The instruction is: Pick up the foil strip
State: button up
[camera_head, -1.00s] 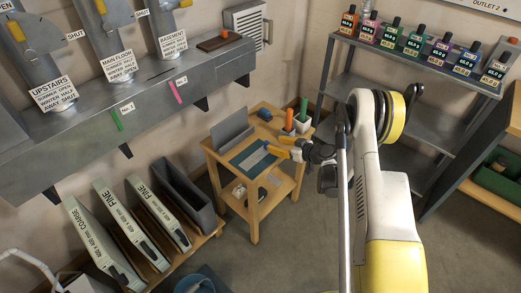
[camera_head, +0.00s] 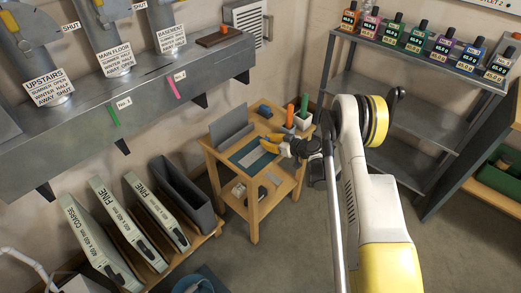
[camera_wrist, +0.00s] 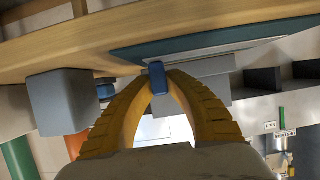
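A pale grey strip, which looks like the foil strip (camera_head: 250,157), lies flat on a teal mat (camera_head: 269,159) on the small wooden table (camera_head: 255,194). My gripper (camera_head: 264,147) reaches over the mat from the right, at the strip's far right end. In the wrist view, the two yellow fingers of my gripper (camera_wrist: 158,78) come together on a small upright blue piece (camera_wrist: 157,77). I cannot tell whether this piece is joined to the strip. The teal mat shows just behind it in the wrist view (camera_wrist: 190,42).
A grey upright panel (camera_head: 230,125) stands behind the mat. A blue block (camera_head: 264,111) and cups with an orange marker (camera_head: 290,115) and a green marker (camera_head: 304,104) stand at the back right. Filters (camera_head: 130,225) stand left of the table. A metal shelf (camera_head: 415,140) stands right.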

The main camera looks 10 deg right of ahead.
jog(key=shift+r, duration=0.1)
notch_tip(320, 180, up, 5)
jog(key=p, duration=0.2)
jog(key=shift+f+p, duration=0.2)
jog(key=shift+p, duration=0.2)
jog(key=a+r+v, duration=0.1)
jog(key=v, duration=1.2)
jog(key=shift+s+a+r+b, duration=0.15)
jog(key=shift+s+a+b, duration=0.1)
jog(key=shift+s+b, duration=0.05)
jog(key=shift+r+p, duration=1.25)
jog(key=shift+r, duration=1.25)
